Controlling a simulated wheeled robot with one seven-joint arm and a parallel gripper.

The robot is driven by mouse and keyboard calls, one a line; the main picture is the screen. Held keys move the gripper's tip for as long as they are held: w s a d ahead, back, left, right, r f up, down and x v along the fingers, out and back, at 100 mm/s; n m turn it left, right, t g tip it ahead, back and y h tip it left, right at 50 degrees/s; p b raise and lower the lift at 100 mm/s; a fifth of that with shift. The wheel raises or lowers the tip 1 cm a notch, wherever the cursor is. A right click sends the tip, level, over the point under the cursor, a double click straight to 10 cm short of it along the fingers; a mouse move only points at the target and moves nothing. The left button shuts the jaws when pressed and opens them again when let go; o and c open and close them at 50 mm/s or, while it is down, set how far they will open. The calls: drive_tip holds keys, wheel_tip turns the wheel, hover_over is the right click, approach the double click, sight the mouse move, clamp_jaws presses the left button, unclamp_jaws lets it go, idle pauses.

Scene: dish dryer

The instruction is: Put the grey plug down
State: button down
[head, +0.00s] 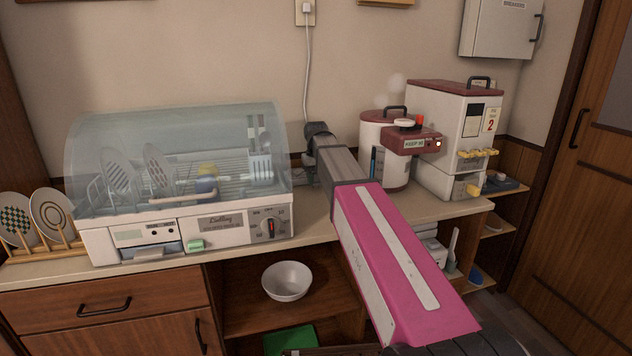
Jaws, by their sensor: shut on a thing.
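My arm reaches across the counter (400,208), and my gripper (309,176) is at its far end, low near the back wall. It is just right of the dish dryer (190,232), between it and the white canister appliance. The gripper is small and partly hidden by my own wrist. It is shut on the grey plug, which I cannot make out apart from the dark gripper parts. I cannot tell whether the plug touches the counter.
The dryer's clear dome covers plates and utensils. A white cord (307,75) hangs from a wall outlet (305,14) behind my gripper. The canister appliance (398,175) and a dispenser (448,140) stand to the right. Plates (50,215) stand at left; a bowl (287,281) sits below.

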drive_tip(key=shift+f, duration=0.4)
drive_tip(key=shift+f, duration=0.6)
drive_tip(key=c, duration=0.7)
unclamp_jaws()
drive_tip(key=shift+r, duration=0.15)
wheel_tip(320, 180, up, 13)
